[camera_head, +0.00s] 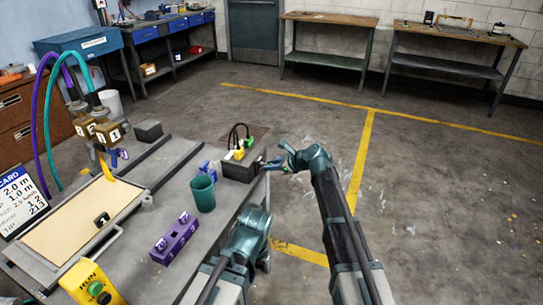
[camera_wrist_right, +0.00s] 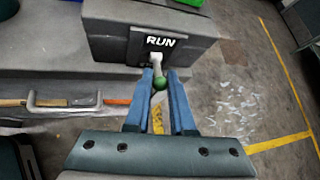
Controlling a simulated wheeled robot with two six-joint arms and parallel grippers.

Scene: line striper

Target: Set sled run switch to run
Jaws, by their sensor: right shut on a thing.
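The sled run switch is a white lever with a green ball knob (camera_wrist_right: 160,83) on the face of a dark box (camera_wrist_right: 105,45), just below a black plate marked RUN (camera_wrist_right: 161,42). In the head view the box (camera_head: 238,172) stands at the table's right edge. My right gripper (camera_wrist_right: 158,92) is shut on the lever, with a blue finger on each side of the knob. It also shows in the head view (camera_head: 277,164) against the box's right side. The lever's exact tilt is hard to tell. My left arm is low in the centre; its fingers do not show.
A teal cup (camera_head: 202,194), a purple block (camera_head: 175,240) and a yellow box with a green button (camera_head: 94,285) stand on the grey table (camera_head: 150,218). Green and yellow plugs with black cables rise from the dark box. The floor to the right is clear.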

